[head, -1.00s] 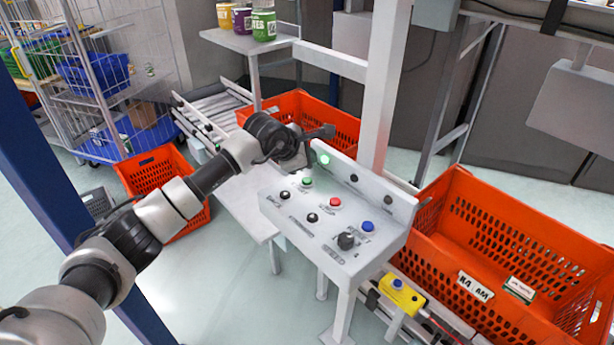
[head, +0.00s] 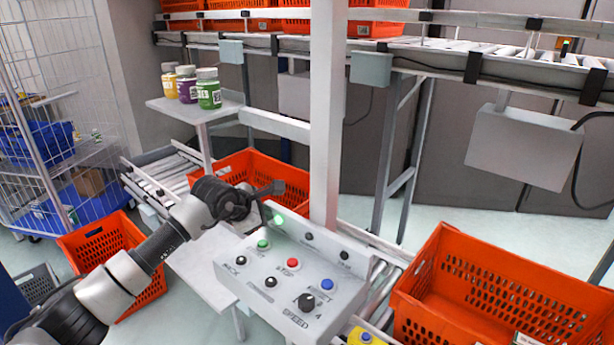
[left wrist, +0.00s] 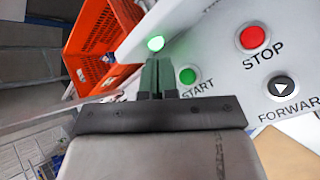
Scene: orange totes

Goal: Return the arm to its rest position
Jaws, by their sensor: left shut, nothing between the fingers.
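My left arm comes in from the lower left in the head view. My left gripper (head: 272,188) is shut and empty, above the back left part of the grey control panel (head: 245,285). In the left wrist view the closed fingers (left wrist: 157,78) point toward a glowing green light (left wrist: 155,43), with the green START button (left wrist: 187,75) just right of them. The red STOP button (left wrist: 253,38) and the FORWARD button (left wrist: 281,88) lie farther right. I cannot tell any contact with the panel. My right gripper is out of view.
Orange totes stand behind the panel (head: 290,180), at left (head: 110,240) and at right (head: 450,262). A shelf (head: 190,107) holds yellow, purple and green jars. A white post (head: 328,120) rises behind the panel. A wire cage cart (head: 60,130) stands far left.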

